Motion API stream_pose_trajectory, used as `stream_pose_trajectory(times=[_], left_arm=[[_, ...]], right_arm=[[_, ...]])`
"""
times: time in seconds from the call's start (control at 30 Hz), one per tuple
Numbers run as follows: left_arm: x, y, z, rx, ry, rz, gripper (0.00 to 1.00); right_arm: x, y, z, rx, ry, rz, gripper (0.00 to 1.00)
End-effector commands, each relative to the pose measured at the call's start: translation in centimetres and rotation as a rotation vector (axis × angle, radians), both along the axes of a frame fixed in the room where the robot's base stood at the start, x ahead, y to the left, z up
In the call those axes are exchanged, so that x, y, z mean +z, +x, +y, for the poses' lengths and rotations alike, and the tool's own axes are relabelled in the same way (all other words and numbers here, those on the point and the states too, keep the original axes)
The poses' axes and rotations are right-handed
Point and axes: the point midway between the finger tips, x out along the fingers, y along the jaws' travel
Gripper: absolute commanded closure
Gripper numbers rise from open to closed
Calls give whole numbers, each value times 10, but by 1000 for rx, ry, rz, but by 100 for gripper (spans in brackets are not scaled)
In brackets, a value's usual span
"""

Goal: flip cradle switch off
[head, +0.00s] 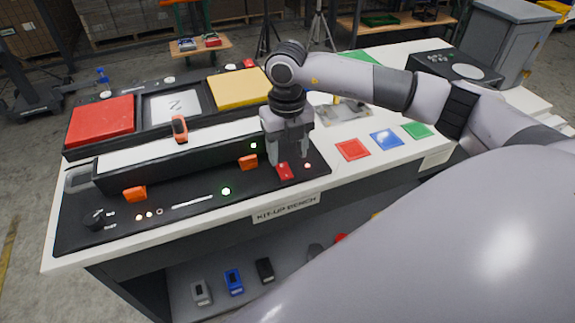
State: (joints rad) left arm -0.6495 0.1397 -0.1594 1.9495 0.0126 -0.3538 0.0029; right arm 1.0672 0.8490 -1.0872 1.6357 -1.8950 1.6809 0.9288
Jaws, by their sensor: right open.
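A black cradle (205,160) with a long white top strip and orange clips runs along the black panel on the bench. A red switch (285,172) sits at the right end of the panel, with a small lit lamp (307,166) just right of it. I cannot tell which way the switch is tipped. My right gripper (287,158) points down, open and empty, directly over the switch. Its fingers hide part of the switch's back, and I cannot tell whether they touch it. My left gripper is not in view.
Red (103,115) and yellow (240,88) trays stand behind the cradle. Coloured squares lie right of the gripper, including a blue one (386,138). A shelf below holds several small devices.

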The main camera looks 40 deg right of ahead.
Motion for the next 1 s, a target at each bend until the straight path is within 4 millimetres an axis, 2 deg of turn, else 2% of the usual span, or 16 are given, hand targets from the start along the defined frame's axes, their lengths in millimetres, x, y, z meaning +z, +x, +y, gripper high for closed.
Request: stream_pose_trajectory(times=[0.1, 0.3, 0.43, 0.67, 0.7, 0.87, 1.0], left_arm=[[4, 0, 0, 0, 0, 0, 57], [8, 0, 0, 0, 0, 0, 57], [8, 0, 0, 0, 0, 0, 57], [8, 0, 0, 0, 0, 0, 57], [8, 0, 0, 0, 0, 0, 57], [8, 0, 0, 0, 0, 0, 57], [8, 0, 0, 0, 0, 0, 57]], right_arm=[[-20, -1, 1, 1, 1, 5, 43], [-46, -1, 1, 3, 4, 3, 43], [-54, -1, 1, 4, 5, 2, 43], [-56, -1, 2, 4, 5, 1, 43], [-56, -1, 2, 4, 5, 1, 46], [-56, 0, 2, 4, 5, 1, 98], [-55, 0, 2, 4, 6, 3, 99]])
